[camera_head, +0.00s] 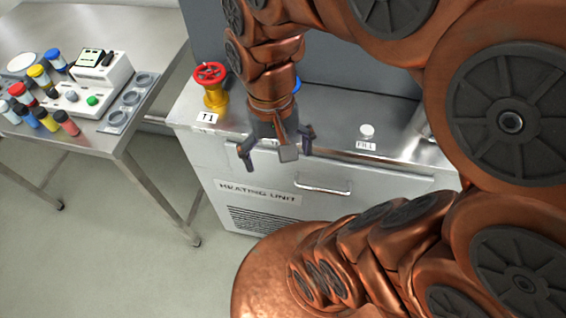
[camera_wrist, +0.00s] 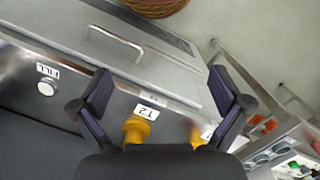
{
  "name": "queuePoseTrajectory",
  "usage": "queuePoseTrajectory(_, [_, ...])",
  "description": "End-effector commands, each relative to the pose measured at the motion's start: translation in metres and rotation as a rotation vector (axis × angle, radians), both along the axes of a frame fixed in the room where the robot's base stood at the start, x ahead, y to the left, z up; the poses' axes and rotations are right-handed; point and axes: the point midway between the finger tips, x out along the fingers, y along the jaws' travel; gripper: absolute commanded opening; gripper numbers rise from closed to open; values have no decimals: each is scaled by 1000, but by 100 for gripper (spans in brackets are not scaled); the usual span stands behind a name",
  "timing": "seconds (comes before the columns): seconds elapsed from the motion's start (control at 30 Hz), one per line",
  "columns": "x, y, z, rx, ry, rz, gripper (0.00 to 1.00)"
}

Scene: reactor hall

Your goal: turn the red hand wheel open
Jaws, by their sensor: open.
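The red hand wheel (camera_head: 210,72) sits on a yellow valve body (camera_head: 215,97) at the left end of the steel heating unit (camera_head: 390,170), behind the T1 label (camera_head: 208,118). My gripper (camera_head: 278,152) is open and empty, pointing down near the unit's front edge, to the right of the red wheel and apart from it. In the wrist view my gripper (camera_wrist: 160,90) has its fingers spread. A yellow valve body (camera_wrist: 137,130) with a T2 label (camera_wrist: 146,112) shows between them. Another yellow part (camera_wrist: 197,135) is partly hidden by the right finger. The red wheel is not visible there.
A blue wheel (camera_head: 297,86) is mostly hidden behind my gripper. A white FILL cap (camera_head: 367,130) is further right, and a handle (camera_head: 323,185) is on the unit's front. A steel table (camera_head: 160,60) with bottles and a white device stands left, across a gap.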

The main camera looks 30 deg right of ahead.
Motion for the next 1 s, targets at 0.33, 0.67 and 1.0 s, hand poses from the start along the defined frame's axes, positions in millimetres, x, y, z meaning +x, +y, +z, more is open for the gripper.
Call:
queuePoseTrajectory(0.33, [-19, 0, -9, 13, 8, 92, 100])
queuePoseTrajectory(0.67, [-22, 0, -11, 15, 8, 108, 100])
queuePoseTrajectory(1.0, [-57, 3, -27, 41, 23, 285, 82])
